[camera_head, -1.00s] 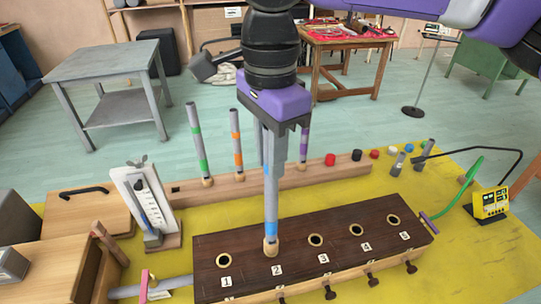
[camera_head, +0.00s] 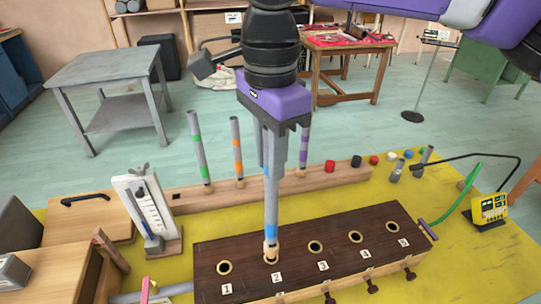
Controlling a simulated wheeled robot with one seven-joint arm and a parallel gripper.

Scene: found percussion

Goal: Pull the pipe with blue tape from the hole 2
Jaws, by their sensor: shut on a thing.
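The grey pipe with blue tape (camera_head: 271,228) stands upright at hole 2 (camera_head: 271,260) of the dark wooden block (camera_head: 330,238). Its tan lower end is at the hole, and part of the hole's rim shows around it. I cannot tell whether the tip is still inside or just clear. My gripper (camera_head: 273,160) points down from above and is shut on the upper part of this pipe. The pipe's top is hidden between the fingers. The number 2 label (camera_head: 277,277) is in front of the hole.
Pipes with green (camera_head: 197,140), orange (camera_head: 237,150) and purple (camera_head: 304,145) tape stand in the wooden rail behind. A white gauge stand (camera_head: 148,212) is at left. Holes 1 (camera_head: 224,267), 3 (camera_head: 315,247), 4 and 5 are empty. A yellow device (camera_head: 489,207) stands at right.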

